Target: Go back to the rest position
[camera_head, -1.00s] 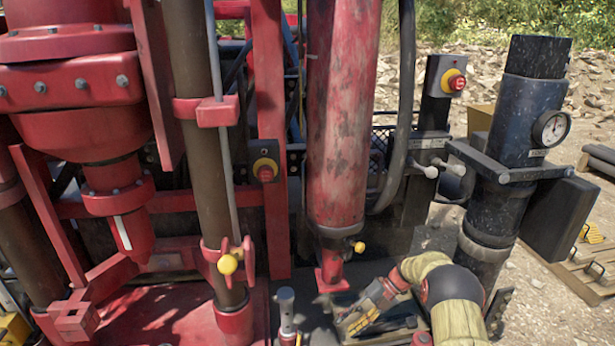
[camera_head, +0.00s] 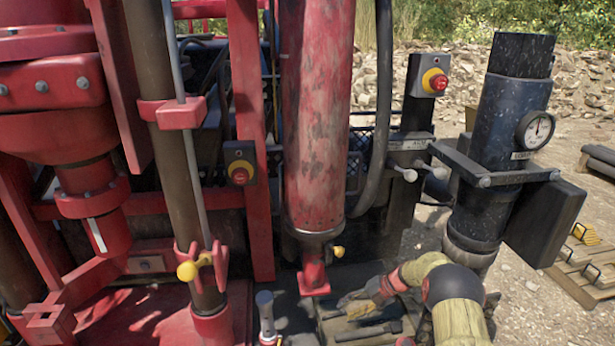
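My arm, in a yellow cover with a dark round joint, comes up from the bottom right of the head view. My gripper (camera_head: 360,301) is at its end, low in front of the red cylinder's foot and over a dark tray (camera_head: 335,328) with tools in it. The fingers are small and blend with the things behind them. I cannot tell whether they are open or shut, or whether they hold anything.
A red cylinder (camera_head: 318,120) and brown pipe (camera_head: 180,150) stand behind my gripper. A black column with a gauge (camera_head: 535,130) stands right of it. A lever (camera_head: 266,315) rises left of the tray. Emergency stop boxes (camera_head: 428,76) and a wooden pallet (camera_head: 590,270) are further off.

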